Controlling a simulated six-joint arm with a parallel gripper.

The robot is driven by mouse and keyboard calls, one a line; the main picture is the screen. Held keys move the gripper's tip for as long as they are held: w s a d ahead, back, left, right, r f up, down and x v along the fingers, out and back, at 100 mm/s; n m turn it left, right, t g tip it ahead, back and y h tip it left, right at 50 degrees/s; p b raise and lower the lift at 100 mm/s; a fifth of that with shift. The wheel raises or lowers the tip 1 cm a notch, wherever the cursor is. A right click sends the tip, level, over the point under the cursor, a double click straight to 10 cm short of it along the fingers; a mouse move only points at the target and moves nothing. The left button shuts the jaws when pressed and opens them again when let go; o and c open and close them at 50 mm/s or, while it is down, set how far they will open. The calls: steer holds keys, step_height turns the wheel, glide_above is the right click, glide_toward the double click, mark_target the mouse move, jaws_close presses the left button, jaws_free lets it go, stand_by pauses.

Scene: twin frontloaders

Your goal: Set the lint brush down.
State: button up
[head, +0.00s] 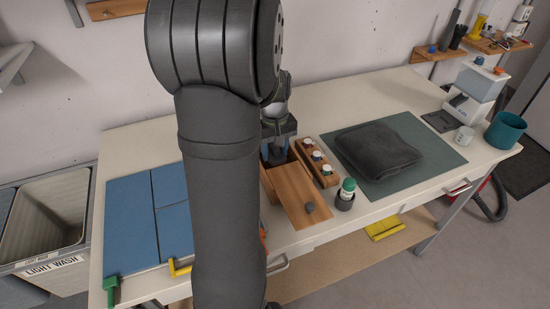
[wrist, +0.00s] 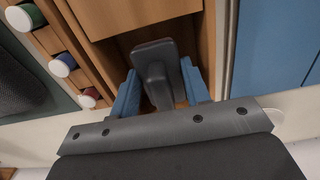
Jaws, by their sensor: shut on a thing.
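My gripper (head: 276,152) points down over the open back part of a wooden box (head: 268,186). In the wrist view my gripper (wrist: 160,84) has its blue fingers closed on both sides of a dark grey lint brush (wrist: 154,58). The brush is at the box opening, between the wooden walls (wrist: 209,40). I cannot tell whether it touches the box floor. The box's lid (head: 305,190), with a dark knob (head: 310,208), covers the front part. My arm hides part of the box in the head view.
A green-capped bottle (head: 348,187) stands in a dark holder. A folded dark cloth (head: 378,150) lies on a green mat (head: 438,139). Blue panels (head: 130,220) lie at left.

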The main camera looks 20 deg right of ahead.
mark_target(275, 159)
steer(key=shift+f, duration=1.65)
steer(key=o, duration=0.7)
steer(key=shift+f, duration=0.1)
steer(key=shift+o, duration=0.2)
step_height(275, 159, up, 12)
steer(key=shift+r, duration=0.15)
steer(key=shift+f, duration=4.05)
